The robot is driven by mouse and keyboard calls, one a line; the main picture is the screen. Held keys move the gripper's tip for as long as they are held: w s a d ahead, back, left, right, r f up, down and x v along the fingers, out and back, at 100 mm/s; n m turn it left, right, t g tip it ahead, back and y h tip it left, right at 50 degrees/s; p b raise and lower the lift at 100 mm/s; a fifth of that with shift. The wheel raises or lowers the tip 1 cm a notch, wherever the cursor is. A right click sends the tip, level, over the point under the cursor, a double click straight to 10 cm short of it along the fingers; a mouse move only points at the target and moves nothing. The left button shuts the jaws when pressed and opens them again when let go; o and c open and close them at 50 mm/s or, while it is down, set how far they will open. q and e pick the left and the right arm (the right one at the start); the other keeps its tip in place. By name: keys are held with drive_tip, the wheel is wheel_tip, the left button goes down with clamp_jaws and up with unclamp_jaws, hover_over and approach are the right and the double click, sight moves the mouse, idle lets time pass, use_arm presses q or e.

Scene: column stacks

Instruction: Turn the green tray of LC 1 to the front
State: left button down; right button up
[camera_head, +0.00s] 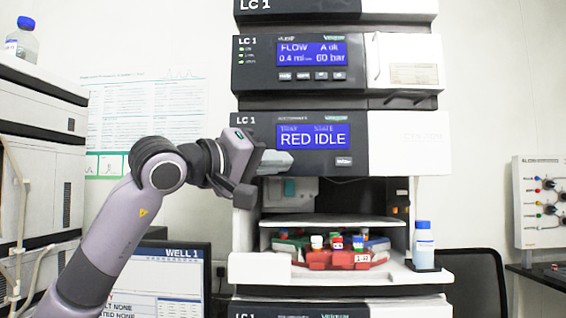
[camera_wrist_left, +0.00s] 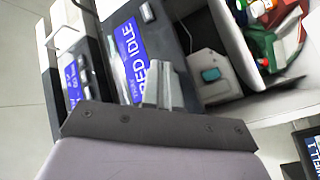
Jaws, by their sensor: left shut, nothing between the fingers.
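LC 1's sampler module (camera_head: 408,142) has an open bay, and its display (camera_head: 313,136) reads RED IDLE. A red tray (camera_head: 335,260) with capped vials faces the front of the bay. The green tray is mostly hidden behind it in the head view; a green part (camera_wrist_left: 268,48) shows in the left wrist view. A teal button (camera_head: 289,187) sits on a pale housing inside the bay, and it also shows in the left wrist view (camera_wrist_left: 210,74). My right gripper is out of view.
A shelf plate (camera_head: 333,219) lies above the trays. A monitor (camera_head: 175,275) stands at lower left and a black chair (camera_head: 480,280) at lower right.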

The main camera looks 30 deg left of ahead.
use_arm(q)
drive_tip(key=shift+w+a+p, duration=0.25)
drive_tip(key=shift+w+p, duration=0.05)
drive_tip(key=shift+w, duration=0.05)
drive_tip(key=shift+w+a, duration=0.2)
drive_tip(key=shift+w, duration=0.15)
idle(0.9)
idle(0.3)
drive_tip(key=shift+s+d, duration=0.45)
drive_tip(key=shift+s, duration=0.25)
drive_tip(key=shift+s+d, duration=0.45)
drive_tip(key=shift+s, duration=0.25)
drive_tip(key=shift+s+d, duration=0.4)
drive_tip(key=shift+s, duration=0.35)
drive_tip(key=shift+s+d, duration=0.45)
drive_tip(key=shift+s, duration=0.25)
idle(3.2)
